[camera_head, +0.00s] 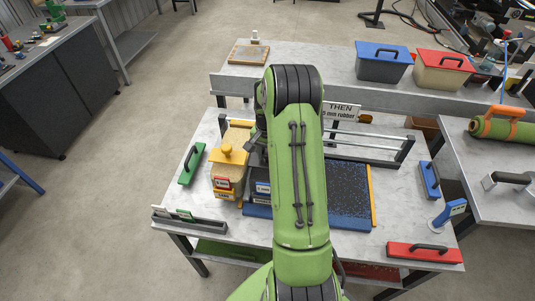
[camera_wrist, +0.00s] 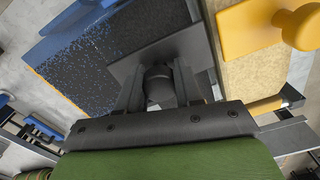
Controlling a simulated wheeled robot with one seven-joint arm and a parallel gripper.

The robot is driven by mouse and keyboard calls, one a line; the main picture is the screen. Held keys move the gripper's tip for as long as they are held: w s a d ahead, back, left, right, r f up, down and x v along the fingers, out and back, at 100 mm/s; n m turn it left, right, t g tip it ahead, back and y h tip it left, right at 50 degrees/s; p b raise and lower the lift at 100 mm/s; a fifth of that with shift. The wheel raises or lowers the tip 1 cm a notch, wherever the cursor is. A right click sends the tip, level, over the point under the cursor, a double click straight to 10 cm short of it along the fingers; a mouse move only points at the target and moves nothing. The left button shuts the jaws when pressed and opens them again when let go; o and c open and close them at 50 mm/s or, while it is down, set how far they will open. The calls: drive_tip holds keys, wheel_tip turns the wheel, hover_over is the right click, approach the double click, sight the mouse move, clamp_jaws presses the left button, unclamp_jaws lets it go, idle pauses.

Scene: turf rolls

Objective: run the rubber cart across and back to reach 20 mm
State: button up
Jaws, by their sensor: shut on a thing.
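The dark grey rubber cart (camera_head: 262,188) stands at the left end of a bed (camera_head: 348,190) whose dark surface has blue specks. Blue shows along the bed's front, and a yellow strip edges its right end. In the wrist view my gripper (camera_wrist: 158,88) is shut on the round dark knob of the rubber cart (camera_wrist: 127,66). The speckled bed (camera_wrist: 65,60) lies to the left there. In the head view my arm covers the bed's middle and most of my gripper (camera_head: 257,150). A sign (camera_head: 342,110) reads "THEN" and "mm rubber"; its number is partly hidden.
A tan cart with a yellow knob (camera_head: 228,160) stands close left of the rubber cart. A green-handled block (camera_head: 191,164), blue block (camera_head: 429,180) and red block (camera_head: 425,253) lie around the table edges. Metal rails (camera_head: 375,150) run behind the bed. Blue and tan bins (camera_head: 384,62) stand behind.

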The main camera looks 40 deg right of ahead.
clamp_jaws()
drive_tip(key=shift+s, duration=0.1)
